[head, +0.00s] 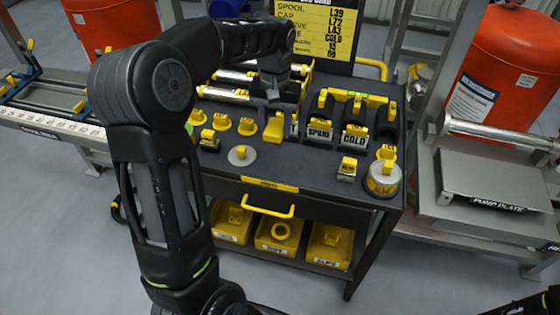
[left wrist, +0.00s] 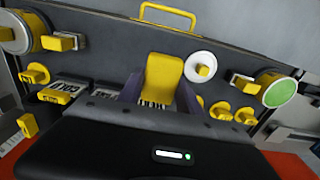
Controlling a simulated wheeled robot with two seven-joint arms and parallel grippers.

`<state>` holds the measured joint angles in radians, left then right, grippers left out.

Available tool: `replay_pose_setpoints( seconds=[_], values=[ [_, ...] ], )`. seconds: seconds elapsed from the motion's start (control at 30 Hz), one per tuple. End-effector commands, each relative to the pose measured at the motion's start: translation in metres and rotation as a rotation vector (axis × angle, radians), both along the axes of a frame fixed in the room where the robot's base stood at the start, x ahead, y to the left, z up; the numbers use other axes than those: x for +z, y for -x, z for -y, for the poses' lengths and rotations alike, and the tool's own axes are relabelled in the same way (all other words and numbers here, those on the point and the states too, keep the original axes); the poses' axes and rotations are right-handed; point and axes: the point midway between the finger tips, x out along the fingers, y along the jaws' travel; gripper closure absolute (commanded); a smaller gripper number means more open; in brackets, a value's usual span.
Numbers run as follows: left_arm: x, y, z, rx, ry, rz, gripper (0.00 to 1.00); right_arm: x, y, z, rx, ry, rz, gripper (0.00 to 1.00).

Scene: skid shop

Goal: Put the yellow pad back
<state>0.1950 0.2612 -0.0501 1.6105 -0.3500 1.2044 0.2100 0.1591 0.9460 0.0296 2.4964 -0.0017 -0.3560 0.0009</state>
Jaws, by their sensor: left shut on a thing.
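The yellow pad (left wrist: 164,74) is a yellow block with a black-and-white marking at its lower end. In the left wrist view it sits between the two grey fingers of my left gripper (left wrist: 160,95), which is shut on it. In the head view the pad (head: 273,129) shows over the middle of the dark cart top (head: 305,170), below my left gripper (head: 280,112). I cannot tell whether the pad touches the cart top. My right gripper is out of view; only a dark piece of my right arm shows at the bottom right.
A round silver disc with a yellow knob (head: 241,155) lies in front of the pad. Yellow-topped pieces stand left, and holders marked SPARE (head: 319,131) and COLD (head: 354,136) stand right. A yellow drawer handle (head: 268,208) sticks out in front. Yellow bins (head: 278,236) sit below.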

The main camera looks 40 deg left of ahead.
Motion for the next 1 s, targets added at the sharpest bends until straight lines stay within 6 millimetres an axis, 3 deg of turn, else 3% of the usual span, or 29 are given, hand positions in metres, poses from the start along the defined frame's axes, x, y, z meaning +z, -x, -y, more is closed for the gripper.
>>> replay_pose_setpoints(
  seconds=[0.17,0.53,0.87,1.0],
  values=[
    [-0.004,0.000,0.000,-0.001,0.000,-0.001,0.96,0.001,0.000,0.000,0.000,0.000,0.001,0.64],
    [-0.060,0.000,0.001,-0.001,0.000,-0.002,0.96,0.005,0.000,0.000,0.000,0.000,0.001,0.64],
    [-0.064,-0.001,0.001,-0.001,-0.001,0.001,0.96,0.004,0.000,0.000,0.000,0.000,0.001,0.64],
    [-0.076,0.000,0.001,-0.001,0.000,-0.003,0.96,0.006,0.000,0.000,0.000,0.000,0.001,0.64]
  ],
)
